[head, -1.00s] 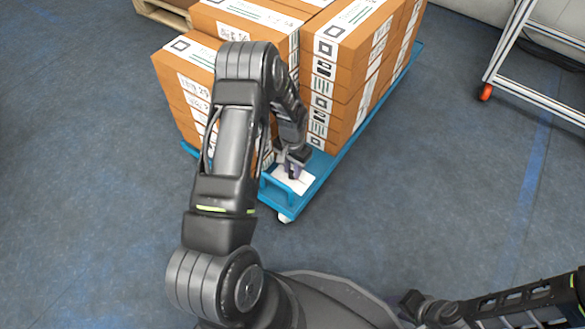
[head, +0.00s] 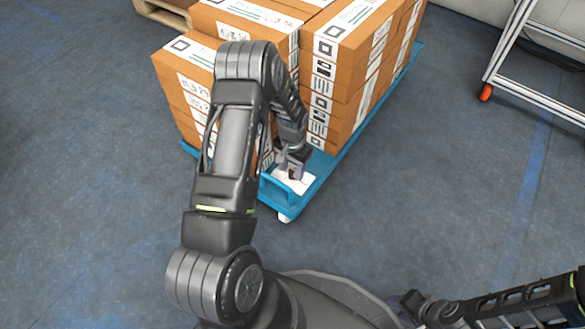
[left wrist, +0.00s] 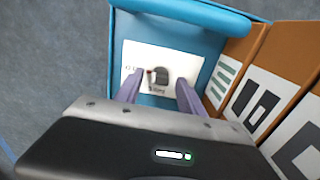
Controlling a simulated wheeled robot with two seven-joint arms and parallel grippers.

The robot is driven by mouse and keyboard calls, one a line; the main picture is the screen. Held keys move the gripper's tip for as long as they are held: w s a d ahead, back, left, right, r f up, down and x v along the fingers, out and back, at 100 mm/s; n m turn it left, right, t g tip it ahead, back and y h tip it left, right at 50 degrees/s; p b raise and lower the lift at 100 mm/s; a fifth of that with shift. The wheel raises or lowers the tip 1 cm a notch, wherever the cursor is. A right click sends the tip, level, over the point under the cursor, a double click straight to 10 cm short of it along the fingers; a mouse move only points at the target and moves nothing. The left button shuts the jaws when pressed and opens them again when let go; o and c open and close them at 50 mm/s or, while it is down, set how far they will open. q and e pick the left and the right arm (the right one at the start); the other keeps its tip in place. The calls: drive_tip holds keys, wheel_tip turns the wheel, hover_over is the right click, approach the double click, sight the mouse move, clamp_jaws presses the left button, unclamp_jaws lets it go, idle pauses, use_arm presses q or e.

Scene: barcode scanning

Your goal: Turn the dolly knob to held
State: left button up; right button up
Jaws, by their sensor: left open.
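The blue dolly (head: 330,172) stands on the floor, loaded with boxes. A white panel (head: 303,183) lies on its near corner. In the left wrist view the white panel (left wrist: 188,58) carries a dark round knob (left wrist: 160,75) with a red mark beside it at left. The lettering is too small to read. My left gripper (head: 294,172) is over the panel. In the left wrist view its purple fingers (left wrist: 155,88) are apart, one on each side of the knob, with nothing between them that they grip. The right gripper is not clearly visible; only part of that arm shows.
Stacked brown boxes (head: 345,60) with labels fill the dolly behind the panel. A blue handle bar (left wrist: 190,14) rises by the panel. A metal frame cart (head: 535,100) stands at right. A wooden pallet (head: 165,12) is at back left. Open floor lies to the right.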

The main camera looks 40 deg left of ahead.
sight(293, 171)
use_arm(q)
wheel_tip(293, 171, up, 8)
drive_tip(key=p, duration=0.3)
drive_tip(key=shift+f, duration=0.15)
idle(0.3)
